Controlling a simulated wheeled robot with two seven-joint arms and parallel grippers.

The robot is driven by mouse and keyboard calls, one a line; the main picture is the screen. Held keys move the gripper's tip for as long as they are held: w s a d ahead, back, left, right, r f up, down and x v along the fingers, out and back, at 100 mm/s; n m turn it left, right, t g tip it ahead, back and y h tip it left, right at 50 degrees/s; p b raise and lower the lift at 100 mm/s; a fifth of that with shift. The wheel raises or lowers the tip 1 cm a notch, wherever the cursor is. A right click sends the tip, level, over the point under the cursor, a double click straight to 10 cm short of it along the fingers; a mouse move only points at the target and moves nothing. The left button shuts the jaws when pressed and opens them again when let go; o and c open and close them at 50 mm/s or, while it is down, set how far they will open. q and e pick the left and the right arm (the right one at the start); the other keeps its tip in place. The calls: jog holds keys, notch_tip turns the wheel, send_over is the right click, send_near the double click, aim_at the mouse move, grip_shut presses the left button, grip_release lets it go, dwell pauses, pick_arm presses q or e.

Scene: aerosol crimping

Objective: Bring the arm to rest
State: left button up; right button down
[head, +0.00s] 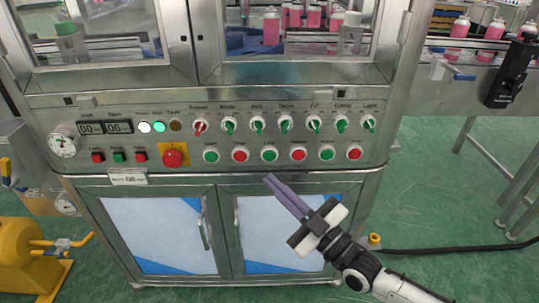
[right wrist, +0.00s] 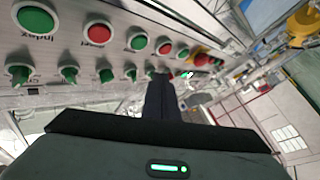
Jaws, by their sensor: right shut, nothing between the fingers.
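My right gripper (head: 270,179) is shut and empty. It is in front of the cabinet doors, just below the lower row of buttons in the head view. Its arm comes in from the lower right. In the right wrist view the closed dark fingers (right wrist: 160,100) point along the control panel (right wrist: 120,52), with the round buttons and switches beside them. In the head view the panel (head: 190,150) spans the machine's front above the gripper. I cannot tell whether the fingertips touch anything. My left gripper is not in view.
A red emergency button (head: 172,158) and a row of green switches (head: 285,126) stick out from the panel. Cabinet doors (head: 150,235) with handles are below. A yellow machine (head: 25,255) stands at the left. A conveyor with pink bottles (head: 460,27) runs right. The green floor (head: 430,190) is open at right.

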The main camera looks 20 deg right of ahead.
dwell(0.6)
